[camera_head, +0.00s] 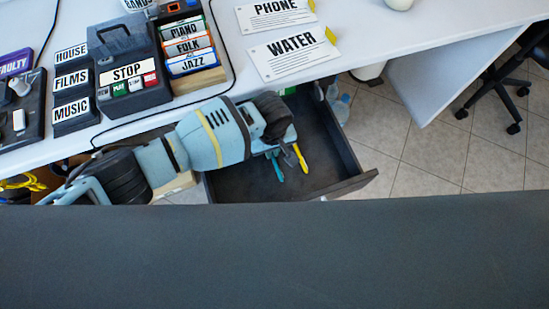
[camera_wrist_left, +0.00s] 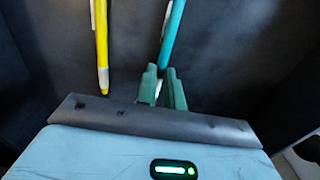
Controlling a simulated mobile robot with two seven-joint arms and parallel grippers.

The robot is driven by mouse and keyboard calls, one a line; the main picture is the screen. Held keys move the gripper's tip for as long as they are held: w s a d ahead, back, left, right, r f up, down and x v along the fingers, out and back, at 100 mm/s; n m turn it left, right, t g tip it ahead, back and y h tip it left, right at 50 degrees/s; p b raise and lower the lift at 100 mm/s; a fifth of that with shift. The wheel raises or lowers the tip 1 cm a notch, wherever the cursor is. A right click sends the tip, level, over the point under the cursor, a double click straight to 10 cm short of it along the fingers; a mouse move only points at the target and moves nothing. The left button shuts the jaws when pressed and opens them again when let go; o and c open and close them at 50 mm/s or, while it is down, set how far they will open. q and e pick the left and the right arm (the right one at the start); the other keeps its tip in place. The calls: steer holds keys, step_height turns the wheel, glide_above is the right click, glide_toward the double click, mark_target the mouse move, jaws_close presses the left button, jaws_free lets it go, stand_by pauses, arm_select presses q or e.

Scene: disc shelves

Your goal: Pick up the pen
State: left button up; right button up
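An open drawer (camera_head: 241,185) holds two pens side by side. The teal pen (camera_head: 278,171) is on the left in the head view, and the yellow pen (camera_head: 300,160) is on its right. My left gripper (camera_head: 291,157) reaches down into the drawer at the pens. In the left wrist view, the near end of the teal pen (camera_wrist_left: 173,35) lies at my green fingertips (camera_wrist_left: 162,75), with a narrow gap between them. Whether they press on it cannot be told. The yellow pen (camera_wrist_left: 101,50) lies apart, left of the fingers. My right gripper is out of view.
The white desk (camera_head: 365,35) runs above the drawer. It carries a STOP cassette player (camera_head: 128,75), labelled tapes (camera_head: 190,45) and PHONE and WATER cards (camera_head: 293,55).

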arm_select(q)
jaws_close()
step_height(320, 180, up, 10)
steer(key=p, duration=0.3)
